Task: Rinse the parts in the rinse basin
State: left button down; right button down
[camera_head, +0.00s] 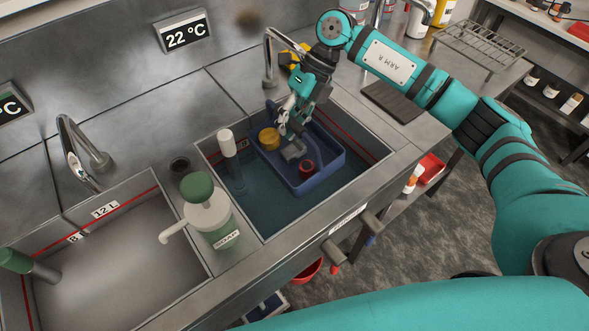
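The right-hand sink basin (262,213) holds dark bluish water, and a blue tray (334,172) sits in it. In the tray are a yellow round part (269,139), a grey part (294,150) and a dark red ring-like part (307,168). My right gripper (291,128) points down over the back of the tray, between the yellow part and the tray's back wall, close to the grey part. Its fingers are small and overlap the tray, so I cannot tell if they touch a part. My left gripper is out of view.
A white-capped upright tube (228,146) stands in the basin's left side. A green-white soap pump (206,212) stands on the divider. The left basin (115,255) has a green-handled tool (20,262). A faucet (272,58) rises behind; a wire rack (480,45) is at right.

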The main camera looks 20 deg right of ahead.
jog(key=shift+r+p, duration=2.8)
jog(key=shift+r, duration=2.1)
jog(key=shift+f, duration=0.1)
